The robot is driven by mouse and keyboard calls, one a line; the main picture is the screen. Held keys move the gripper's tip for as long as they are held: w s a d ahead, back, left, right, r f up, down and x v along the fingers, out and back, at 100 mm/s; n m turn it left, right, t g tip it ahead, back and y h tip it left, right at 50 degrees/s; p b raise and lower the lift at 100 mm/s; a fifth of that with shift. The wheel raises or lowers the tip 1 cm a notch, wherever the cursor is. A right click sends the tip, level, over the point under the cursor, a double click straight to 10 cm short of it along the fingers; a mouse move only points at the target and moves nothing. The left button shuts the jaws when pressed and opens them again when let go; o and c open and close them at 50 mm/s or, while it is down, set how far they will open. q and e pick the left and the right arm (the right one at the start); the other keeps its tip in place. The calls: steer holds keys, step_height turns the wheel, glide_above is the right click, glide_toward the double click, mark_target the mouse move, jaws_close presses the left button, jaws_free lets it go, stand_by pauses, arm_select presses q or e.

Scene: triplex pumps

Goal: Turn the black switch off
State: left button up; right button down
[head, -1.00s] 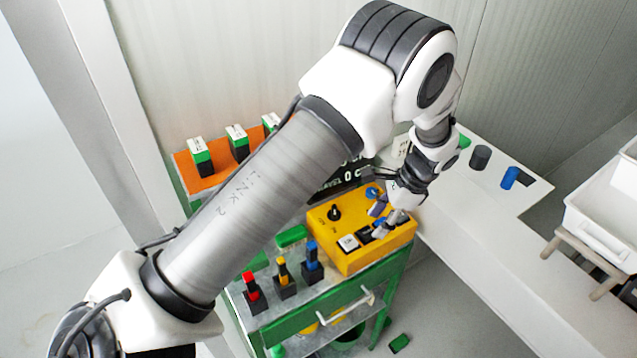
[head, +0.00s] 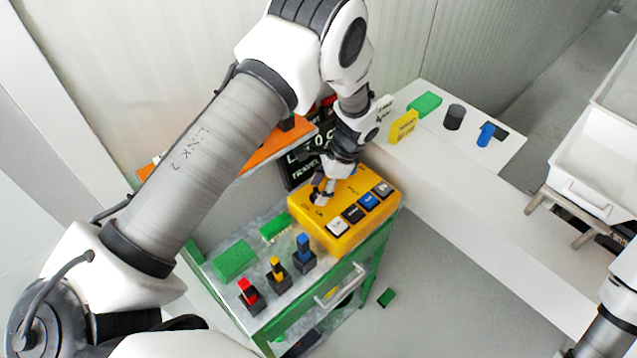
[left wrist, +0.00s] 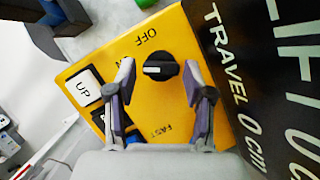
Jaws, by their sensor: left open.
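The black switch (left wrist: 160,69) is a round knob with a white pointer mark on the yellow control box (head: 335,239). In the left wrist view the lettering OFF stands above it and FAST below it; the pointer lies sideways, towards the picture's left. My left gripper (left wrist: 160,85) is open, with one finger on each side of the knob. I cannot tell whether the fingers touch it. In the head view my left gripper (head: 321,192) is over the box's left part and mostly hides the knob. My right gripper is out of view.
The box also has a row of push buttons (head: 354,212). It stands on a green-framed cart (head: 228,287) with red, yellow and blue-topped black blocks (head: 278,274). A black display panel (left wrist: 262,70) rises behind. A white counter (head: 455,180) lies to the right.

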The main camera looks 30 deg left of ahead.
arm_select(q)
steer(key=shift+a+f, duration=0.3)
steer(key=shift+f, duration=0.15)
steer(key=shift+d, duration=0.15)
steer(key=c, duration=0.9)
steer(key=shift+o, duration=0.2)
steer(key=shift+m, duration=0.4)
steer(key=m, duration=0.1)
steer(key=m+t+y+b, duration=0.1)
steer(key=m, duration=0.1)
steer(key=shift+s+m+t, duration=0.15)
steer(key=shift+m+t, duration=0.15)
steer(key=m+t+b, duration=0.1)
steer(key=m, duration=0.1)
steer(key=shift+m, duration=0.3)
steer(key=m+t+b, duration=0.1)
steer(key=m, duration=0.1)
steer(key=shift+s+f+m, duration=0.1)
steer(key=shift+m, duration=0.2)
steer(key=shift+m+t+b, duration=0.4)
steer(key=shift+m+b, duration=0.75)
steer(key=shift+m, duration=0.05)
steer(key=shift+r, duration=0.2)
